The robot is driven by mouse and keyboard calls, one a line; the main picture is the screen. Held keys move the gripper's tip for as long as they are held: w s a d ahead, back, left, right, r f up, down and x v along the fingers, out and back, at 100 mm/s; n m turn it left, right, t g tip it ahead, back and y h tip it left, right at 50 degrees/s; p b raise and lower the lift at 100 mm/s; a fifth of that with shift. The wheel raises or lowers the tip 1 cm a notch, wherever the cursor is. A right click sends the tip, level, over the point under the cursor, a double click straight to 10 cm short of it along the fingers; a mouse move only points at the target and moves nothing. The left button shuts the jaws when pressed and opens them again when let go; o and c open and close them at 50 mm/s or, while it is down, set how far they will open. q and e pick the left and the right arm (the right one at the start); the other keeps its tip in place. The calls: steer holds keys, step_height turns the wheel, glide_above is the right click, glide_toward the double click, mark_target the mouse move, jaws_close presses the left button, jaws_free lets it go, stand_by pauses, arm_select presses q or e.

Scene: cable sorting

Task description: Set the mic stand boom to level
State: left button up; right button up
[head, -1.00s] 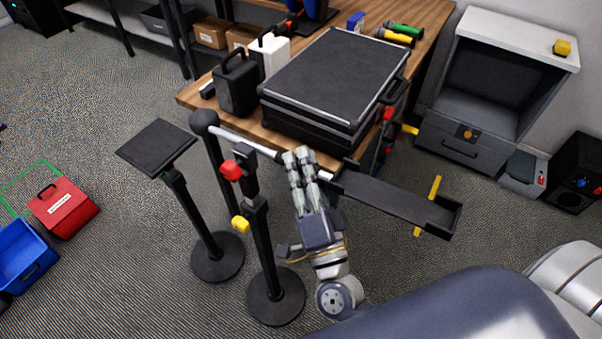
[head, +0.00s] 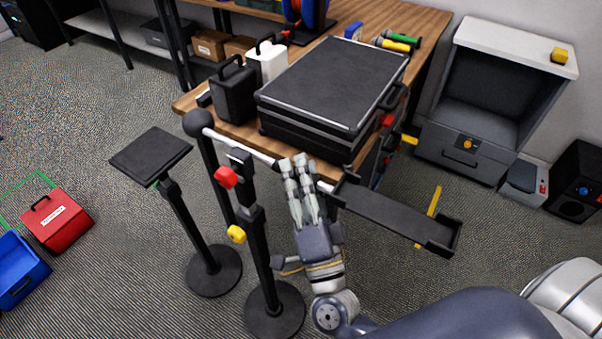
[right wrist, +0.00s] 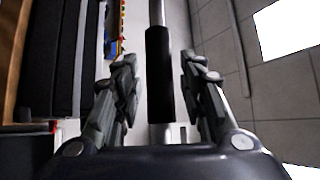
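The mic stand (head: 262,262) is a black pole on a round base, with a red knob (head: 226,177) and a yellow knob (head: 236,233). Its boom (head: 236,146) is a pale rod with a black ball (head: 197,123) at its left end. In the head view the boom slopes down to the right; its true tilt is hard to judge. My right gripper (head: 298,164) is at the boom, right of the pole. In the right wrist view a black sleeve on the boom (right wrist: 159,75) lies between the parted fingers (right wrist: 160,85), with gaps on both sides. My left gripper is not in view.
A black tray (head: 390,215) with a yellow bar (head: 433,203) lies right of my gripper. A wooden table (head: 425,35) with a black case (head: 335,80) stands behind. A second stand with a flat top (head: 150,157) is at left. Open carpet lies at left.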

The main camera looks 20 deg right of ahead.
steer(key=shift+s, duration=0.1)
steer(key=v, duration=1.2)
steer(key=shift+r, duration=0.1)
